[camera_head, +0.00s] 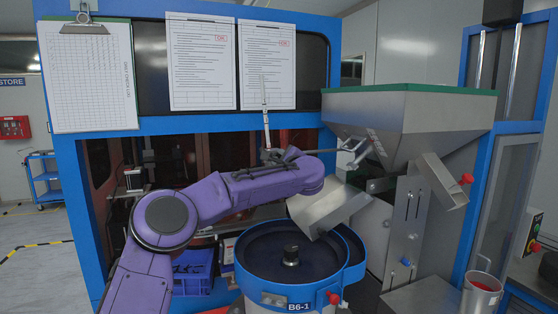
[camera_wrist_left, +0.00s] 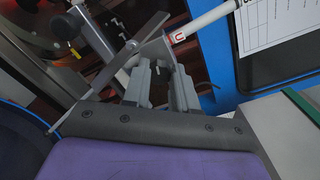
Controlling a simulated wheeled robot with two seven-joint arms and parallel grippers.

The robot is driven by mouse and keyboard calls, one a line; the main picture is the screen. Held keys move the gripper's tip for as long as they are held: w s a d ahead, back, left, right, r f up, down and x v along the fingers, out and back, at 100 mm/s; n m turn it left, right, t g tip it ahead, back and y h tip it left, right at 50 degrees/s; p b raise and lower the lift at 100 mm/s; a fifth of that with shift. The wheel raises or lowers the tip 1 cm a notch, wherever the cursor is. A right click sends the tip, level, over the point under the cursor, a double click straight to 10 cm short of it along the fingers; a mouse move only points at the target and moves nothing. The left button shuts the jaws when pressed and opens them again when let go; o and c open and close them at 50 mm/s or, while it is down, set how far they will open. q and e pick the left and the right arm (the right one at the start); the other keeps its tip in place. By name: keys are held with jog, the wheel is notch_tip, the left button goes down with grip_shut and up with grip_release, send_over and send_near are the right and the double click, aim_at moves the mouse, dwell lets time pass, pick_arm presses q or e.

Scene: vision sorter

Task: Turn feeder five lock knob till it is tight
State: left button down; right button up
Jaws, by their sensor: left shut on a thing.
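My left gripper (camera_head: 288,154) is at the end of the purple arm, in front of the machine's window frame. In the left wrist view its fingers (camera_wrist_left: 162,75) are shut on a long thin grey bar (camera_wrist_left: 135,45), with a flat wide part and a thin rod end. I cannot tell which belongs to feeder five. My right gripper is out of view.
The steel hopper (camera_head: 410,115) stands at right, above a tilted metal chute (camera_head: 330,208). The bowl (camera_head: 262,262), labelled B6-1, is below my gripper.

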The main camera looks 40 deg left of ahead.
pick_arm(q)
jog(key=shift+w+f+m+p, duration=0.1)
jog(key=shift+f+m+p, duration=0.05)
jog(key=shift+m, duration=8.1)
jog(key=shift+w+f+m+p, duration=0.1)
jog(key=shift+m+p, duration=0.05)
jog(key=shift+m, duration=8.1)
